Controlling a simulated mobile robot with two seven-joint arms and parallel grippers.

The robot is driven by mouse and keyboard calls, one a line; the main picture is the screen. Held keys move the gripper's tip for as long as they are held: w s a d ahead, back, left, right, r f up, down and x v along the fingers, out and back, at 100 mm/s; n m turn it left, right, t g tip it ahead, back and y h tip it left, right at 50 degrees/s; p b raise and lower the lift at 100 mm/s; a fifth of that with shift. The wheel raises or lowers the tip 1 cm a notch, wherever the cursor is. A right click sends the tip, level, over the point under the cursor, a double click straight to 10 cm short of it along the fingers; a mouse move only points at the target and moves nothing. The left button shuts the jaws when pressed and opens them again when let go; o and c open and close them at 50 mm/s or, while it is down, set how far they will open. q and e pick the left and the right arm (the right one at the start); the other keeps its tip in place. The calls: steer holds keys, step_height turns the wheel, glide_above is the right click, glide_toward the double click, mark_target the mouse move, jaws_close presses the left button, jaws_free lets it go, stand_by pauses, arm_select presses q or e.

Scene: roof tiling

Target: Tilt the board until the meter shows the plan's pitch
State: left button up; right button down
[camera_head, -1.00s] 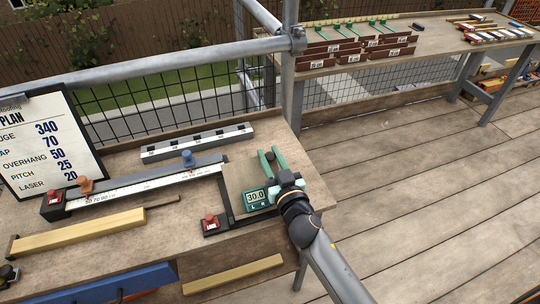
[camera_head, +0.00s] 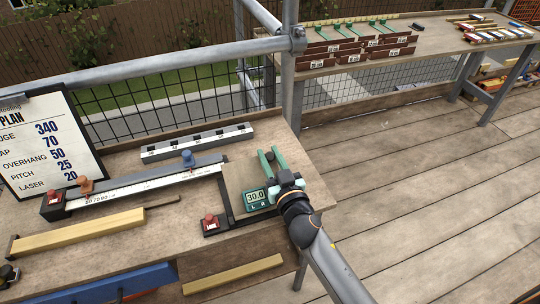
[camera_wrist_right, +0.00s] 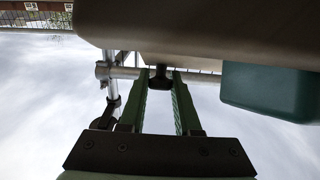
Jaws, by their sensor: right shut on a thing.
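The wooden board (camera_head: 241,178) lies at the right end of the workbench. A green digital meter (camera_head: 257,198) sits on it and appears to read 30.0. In the right wrist view the board's pale edge (camera_wrist_right: 190,30) is overhead, with the meter's green body (camera_wrist_right: 268,90) at right. My right gripper (camera_head: 271,154) is at the board's right side; in the wrist view its green fingers (camera_wrist_right: 163,82) are shut on a dark knob (camera_wrist_right: 160,76) at the board's edge. The plan sheet (camera_head: 42,145) at left lists pitch 25. My left gripper is not in view.
A ruled slide with red, orange and blue knobs (camera_head: 140,188) lies left of the board, with a striped bar (camera_head: 197,143) behind it. A yellow wooden bar (camera_head: 80,231) lies in front. A metal rail (camera_head: 150,64) runs behind. The deck at right is clear.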

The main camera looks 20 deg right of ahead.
steer(key=shift+w+r, duration=0.1)
steer(key=shift+w+g+p, duration=0.2)
steer(key=shift+g+p, duration=0.1)
steer(key=shift+p, duration=0.85)
steer(key=shift+f, duration=0.3)
steer(key=shift+w+f+p, duration=0.1)
steer(key=shift+p, duration=0.2)
steer(key=shift+f, duration=0.1)
steer(key=c, duration=0.6)
jaws_free()
steer(key=shift+c, duration=0.2)
